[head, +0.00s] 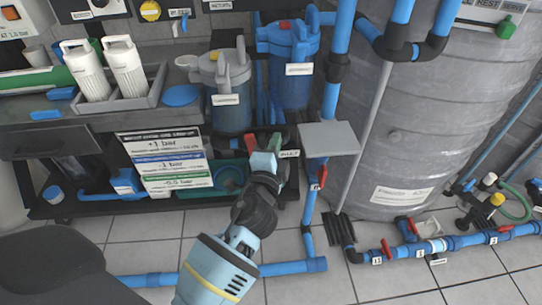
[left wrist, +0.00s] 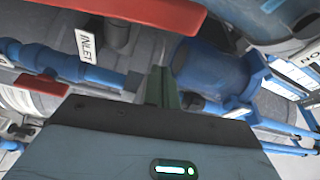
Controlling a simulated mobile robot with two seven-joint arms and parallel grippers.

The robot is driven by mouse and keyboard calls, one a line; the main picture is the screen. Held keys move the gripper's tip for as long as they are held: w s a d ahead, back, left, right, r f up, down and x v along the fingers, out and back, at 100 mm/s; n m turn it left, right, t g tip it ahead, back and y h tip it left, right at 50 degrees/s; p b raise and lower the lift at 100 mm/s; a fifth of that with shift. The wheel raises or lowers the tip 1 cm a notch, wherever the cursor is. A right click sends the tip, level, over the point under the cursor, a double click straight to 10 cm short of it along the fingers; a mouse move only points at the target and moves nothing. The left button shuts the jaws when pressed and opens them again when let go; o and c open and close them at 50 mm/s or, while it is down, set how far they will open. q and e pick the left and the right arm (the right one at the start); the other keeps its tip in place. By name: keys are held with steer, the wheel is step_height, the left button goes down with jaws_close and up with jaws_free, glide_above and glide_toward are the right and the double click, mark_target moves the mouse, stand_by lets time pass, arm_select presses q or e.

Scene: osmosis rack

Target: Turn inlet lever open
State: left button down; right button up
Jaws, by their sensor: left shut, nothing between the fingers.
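The inlet lever (head: 250,143) is a small red handle by the white inlet label (head: 289,153), below the clear filter housings in the head view. In the left wrist view a large red lever (left wrist: 140,12) crosses the top left, close to the camera, with the INLET label (left wrist: 85,44) under it. My left gripper (head: 265,155) is right at the lever in the head view. Its greenish fingers (left wrist: 162,85) are shut with nothing between them, below the red lever in the wrist view. Whether they touch it I cannot tell. My right gripper is not in view.
A grey filter housing (head: 228,95) and a blue filter housing (head: 292,80) stand just above. A vertical blue pipe (head: 333,90) and a grey plate (head: 330,139) are to the right. A sign board (head: 166,160) hangs to the left. A large grey tank (head: 425,110) fills the right.

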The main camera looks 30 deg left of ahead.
arm_select(q)
steer(key=shift+s+a+f, duration=0.15)
steer(key=shift+s+a, duration=0.1)
steer(key=shift+a, duration=0.35)
steer(key=shift+s+a+f, duration=0.1)
steer(key=shift+s+a, duration=0.2)
steer(key=shift+a, duration=0.25)
steer(key=shift+s+a+f, duration=0.15)
steer(key=shift+s+a, duration=0.1)
steer(key=shift+a, duration=0.35)
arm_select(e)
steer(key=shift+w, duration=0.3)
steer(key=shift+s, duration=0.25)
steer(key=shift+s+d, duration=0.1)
